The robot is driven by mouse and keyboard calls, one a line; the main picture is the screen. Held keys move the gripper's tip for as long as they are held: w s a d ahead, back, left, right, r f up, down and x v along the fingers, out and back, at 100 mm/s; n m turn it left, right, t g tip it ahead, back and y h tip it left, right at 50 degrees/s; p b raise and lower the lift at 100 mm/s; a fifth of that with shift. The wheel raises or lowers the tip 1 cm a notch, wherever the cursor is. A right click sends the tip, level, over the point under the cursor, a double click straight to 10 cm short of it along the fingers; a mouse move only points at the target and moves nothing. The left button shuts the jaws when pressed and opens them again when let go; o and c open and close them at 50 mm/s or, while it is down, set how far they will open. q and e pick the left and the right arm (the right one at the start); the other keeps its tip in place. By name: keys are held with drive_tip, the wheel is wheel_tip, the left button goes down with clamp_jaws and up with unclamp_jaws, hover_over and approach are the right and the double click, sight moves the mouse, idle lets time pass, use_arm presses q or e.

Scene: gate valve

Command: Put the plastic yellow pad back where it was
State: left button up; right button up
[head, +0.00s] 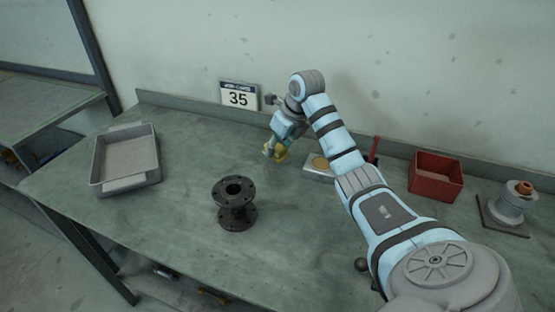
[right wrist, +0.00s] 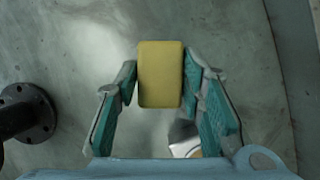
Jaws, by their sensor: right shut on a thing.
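The yellow pad (right wrist: 160,75) is a rounded rectangular block held between the two teal-lined fingers of my right gripper (right wrist: 160,85) in the right wrist view. In the head view my right gripper (head: 270,150) is over the middle back of the table, with the yellow pad (head: 279,153) at its fingertips. The pad appears to be near the table top; I cannot tell if it touches. My left gripper is not in view.
A dark flanged spool (head: 235,205) stands mid-table. A grey tray (head: 125,163) is at left. A "35" sign (head: 239,96) stands at the back. Right of my gripper are a pale block with a round yellowish top (head: 319,167), a red bin (head: 435,178) and a grey fitting on a plate (head: 508,208).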

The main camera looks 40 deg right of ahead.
sight(277, 156)
wheel_tip(277, 156, down, 3)
drive_tip(key=shift+s+f, duration=0.1)
drive_tip(key=shift+f, duration=0.2)
drive_tip(key=o, duration=1.1)
drive_tip(key=shift+f, duration=0.1)
drive_tip(key=p+v, duration=0.1)
drive_tip(key=v, duration=1.1)
